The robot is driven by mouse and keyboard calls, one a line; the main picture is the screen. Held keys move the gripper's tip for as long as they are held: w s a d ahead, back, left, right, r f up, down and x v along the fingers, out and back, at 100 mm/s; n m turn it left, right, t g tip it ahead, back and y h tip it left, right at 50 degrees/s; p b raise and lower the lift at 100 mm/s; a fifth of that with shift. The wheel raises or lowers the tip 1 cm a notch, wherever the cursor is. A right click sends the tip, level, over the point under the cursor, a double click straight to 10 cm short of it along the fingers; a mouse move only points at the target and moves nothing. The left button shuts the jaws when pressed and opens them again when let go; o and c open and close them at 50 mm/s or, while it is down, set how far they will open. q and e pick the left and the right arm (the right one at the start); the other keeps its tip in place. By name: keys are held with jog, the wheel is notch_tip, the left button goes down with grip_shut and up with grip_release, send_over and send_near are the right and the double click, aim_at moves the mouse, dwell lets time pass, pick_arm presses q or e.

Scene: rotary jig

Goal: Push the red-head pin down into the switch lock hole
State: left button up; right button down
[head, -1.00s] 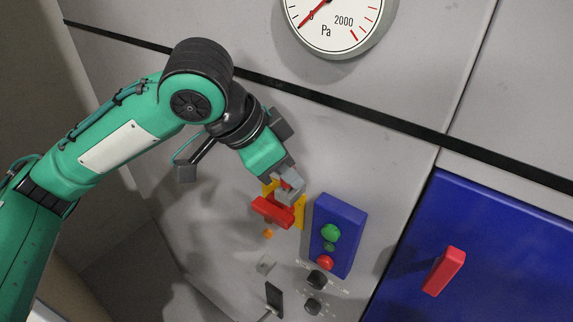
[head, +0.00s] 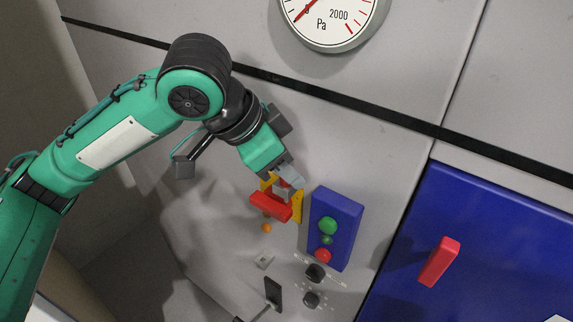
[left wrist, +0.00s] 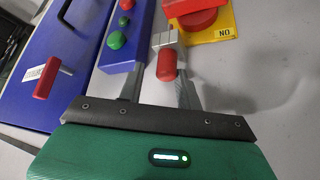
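The red-head pin (left wrist: 167,65) shows in the left wrist view as a red rounded cap in front of a grey block (left wrist: 168,38). The block is beside the yellow switch plate (left wrist: 231,20) with its red handle (left wrist: 197,19). In the head view the red handle (head: 270,207) and yellow plate (head: 297,206) are just below my left gripper (head: 287,185). In the left wrist view its fingers (left wrist: 160,90) are apart, with the red cap between their lines, closer to the right finger. The lock hole and the pin's shaft are hidden. My right gripper is not in view.
A blue box (head: 337,228) with green and red buttons stands right of the switch. Black knobs (head: 315,272) and a black lever (head: 273,292) are below. A blue door (head: 480,235) with a red handle (head: 439,262) is at right. A gauge (head: 333,20) is above.

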pick_arm(q)
jog(key=shift+w+a+r, duration=0.15)
jog(key=shift+w+r, duration=0.1)
jog(key=shift+a+r+b, duration=0.15)
jog(key=shift+r+b, duration=0.1)
jog(key=shift+b, duration=0.05)
jog(key=b+v, duration=0.4)
jog(key=v, duration=0.7)
jog(key=shift+s, duration=0.25)
